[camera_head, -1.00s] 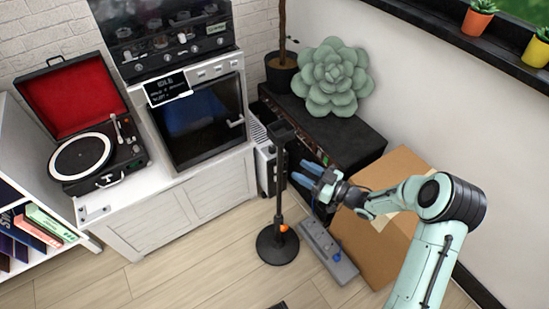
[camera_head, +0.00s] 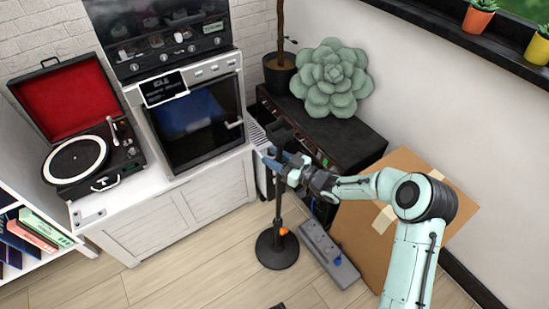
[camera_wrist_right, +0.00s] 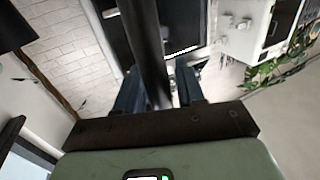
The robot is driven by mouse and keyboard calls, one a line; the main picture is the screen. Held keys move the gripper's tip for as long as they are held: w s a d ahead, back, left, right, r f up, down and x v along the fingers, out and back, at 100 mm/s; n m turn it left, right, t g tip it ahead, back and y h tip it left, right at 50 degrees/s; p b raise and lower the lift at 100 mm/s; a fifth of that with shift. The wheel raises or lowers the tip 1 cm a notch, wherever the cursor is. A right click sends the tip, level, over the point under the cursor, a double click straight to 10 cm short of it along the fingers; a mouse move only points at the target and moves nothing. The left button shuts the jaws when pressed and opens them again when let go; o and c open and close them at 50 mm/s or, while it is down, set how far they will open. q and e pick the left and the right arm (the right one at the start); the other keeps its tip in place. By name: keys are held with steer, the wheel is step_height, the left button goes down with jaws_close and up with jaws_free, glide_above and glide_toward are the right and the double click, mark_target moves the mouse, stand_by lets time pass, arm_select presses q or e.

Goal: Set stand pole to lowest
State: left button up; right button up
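The stand has a round black base (camera_head: 277,249) on the wood floor and an upright thin dark pole (camera_head: 278,205). An orange knob (camera_head: 284,231) sits low on the pole, and a dark head (camera_head: 281,131) tops it. My right gripper (camera_head: 274,160) is at the upper part of the pole, below the head. In the right wrist view the pole (camera_wrist_right: 147,35) runs between the two blue fingers of the right gripper (camera_wrist_right: 158,75). The fingers are apart, with a gap seen beside the pole, so it is open around it. My left gripper is not in view.
A grey power strip (camera_head: 328,252) lies right of the base, beside a cardboard box (camera_head: 372,245). A black cabinet (camera_head: 355,145) with a succulent stands behind. A white cabinet (camera_head: 160,222) with a turntable (camera_head: 82,160) is left.

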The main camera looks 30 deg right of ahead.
mark_target(279, 176)
jaws_close()
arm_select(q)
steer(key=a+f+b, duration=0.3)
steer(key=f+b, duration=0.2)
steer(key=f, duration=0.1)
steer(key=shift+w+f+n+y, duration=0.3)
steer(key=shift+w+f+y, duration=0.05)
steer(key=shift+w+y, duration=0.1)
arm_select(e)
step_height(279, 176, down, 11)
steer(key=shift+s, duration=0.15)
steer(key=shift+o, duration=1.5)
jaws_free()
steer(key=shift+r, duration=0.15)
